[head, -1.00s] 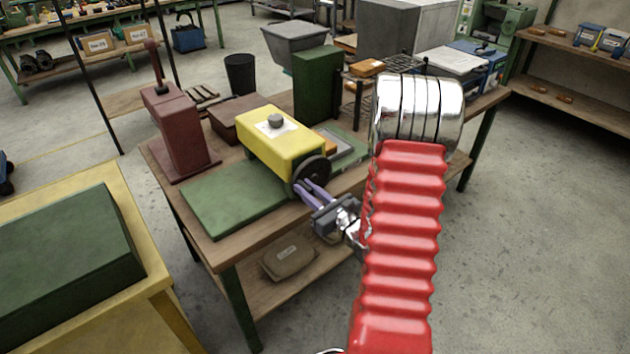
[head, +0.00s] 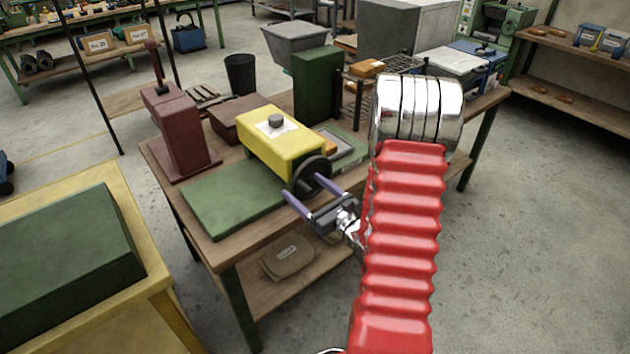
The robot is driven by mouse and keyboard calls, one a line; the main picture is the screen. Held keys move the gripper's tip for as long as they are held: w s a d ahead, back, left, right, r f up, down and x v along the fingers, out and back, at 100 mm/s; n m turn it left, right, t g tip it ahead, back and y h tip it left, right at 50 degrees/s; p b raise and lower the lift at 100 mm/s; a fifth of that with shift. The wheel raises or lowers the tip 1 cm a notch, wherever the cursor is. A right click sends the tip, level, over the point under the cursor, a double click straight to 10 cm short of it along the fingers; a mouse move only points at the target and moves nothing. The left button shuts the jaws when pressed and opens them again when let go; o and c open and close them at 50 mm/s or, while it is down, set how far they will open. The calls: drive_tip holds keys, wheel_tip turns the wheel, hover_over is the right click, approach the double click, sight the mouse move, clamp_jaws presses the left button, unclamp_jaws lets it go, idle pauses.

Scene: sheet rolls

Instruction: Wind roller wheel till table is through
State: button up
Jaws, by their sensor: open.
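The roller machine is a yellow box (head: 283,146) with a grey knob on a white plate on top. It stands on a green bed plate (head: 226,198) on the workbench. Its dark roller wheel (head: 311,176) is on the near right end of the yellow box. My gripper (head: 302,186) is open, its two purple fingers spread wide beside the wheel's near side. The right finger overlaps the wheel's lower right in the picture; I cannot tell whether it touches. No sheet or table part is seen between the fingers.
A dark red press (head: 178,130) and a brown box (head: 236,118) stand left and behind on the wooden workbench (head: 262,230). A tall green block (head: 316,86) is behind the machine. A grey tray (head: 331,139) lies to its right. A sack (head: 289,256) lies on the lower shelf.

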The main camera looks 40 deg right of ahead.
idle(0.4)
drive_tip(key=s, duration=0.9)
idle(0.6)
drive_tip(key=shift+d, duration=0.1)
idle(0.3)
